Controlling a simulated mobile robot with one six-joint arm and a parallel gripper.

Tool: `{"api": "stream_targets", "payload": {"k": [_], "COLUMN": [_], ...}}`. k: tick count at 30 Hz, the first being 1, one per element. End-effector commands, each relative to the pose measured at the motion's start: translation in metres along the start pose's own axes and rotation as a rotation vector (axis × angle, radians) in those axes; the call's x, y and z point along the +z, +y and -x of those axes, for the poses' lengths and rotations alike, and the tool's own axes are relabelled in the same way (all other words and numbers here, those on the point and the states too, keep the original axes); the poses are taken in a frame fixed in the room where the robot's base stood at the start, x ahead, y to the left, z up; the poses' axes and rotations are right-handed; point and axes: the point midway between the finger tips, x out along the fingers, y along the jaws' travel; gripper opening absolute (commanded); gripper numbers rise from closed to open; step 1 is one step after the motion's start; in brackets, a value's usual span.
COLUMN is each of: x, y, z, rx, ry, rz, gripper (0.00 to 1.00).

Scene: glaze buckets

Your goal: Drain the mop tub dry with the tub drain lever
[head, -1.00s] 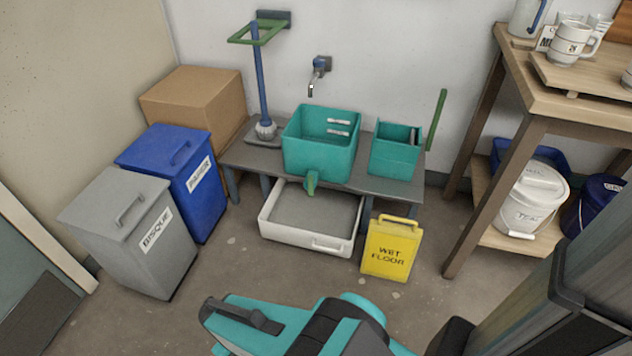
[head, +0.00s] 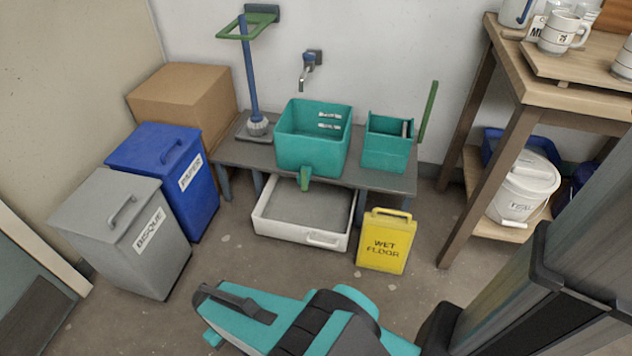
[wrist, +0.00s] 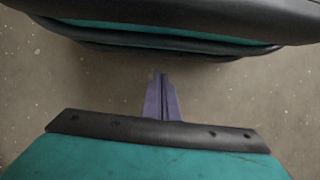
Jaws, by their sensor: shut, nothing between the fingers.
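The teal mop tub (head: 312,152) stands on a low grey bench in the head view. The green tub drain lever (head: 304,179) shows low on its front, pointing down over the tray below. How much water the tub holds cannot be told. In the wrist view my gripper (wrist: 161,76) is shut and empty, its purple-grey fingers together above bare floor. In the head view the gripper itself is not clear; my teal arm is at the bottom middle, well apart from the tub.
A white-rimmed tray (head: 330,240) lies under the drain lever. A yellow wet-floor sign (head: 385,242) stands right of it. A teal wringer box (head: 387,145), mop (head: 252,80) and wall tap (head: 310,62) are near the tub. Bins stand left, a wooden shelf (head: 560,115) right. Floor in front is clear.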

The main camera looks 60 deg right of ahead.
Motion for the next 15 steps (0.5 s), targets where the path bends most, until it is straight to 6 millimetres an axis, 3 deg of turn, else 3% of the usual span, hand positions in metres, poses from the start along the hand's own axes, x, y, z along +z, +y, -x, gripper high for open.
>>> {"api": "stream_targets", "payload": {"k": [8,15], "x": [-0.038,-0.063], "y": [0.037,0.082], "z": [0.038,0.073], "rx": [-0.122,-0.217], "ry": [0.082,0.168], "rz": [-0.091,-0.164], "gripper": [0.0,0.0]}}
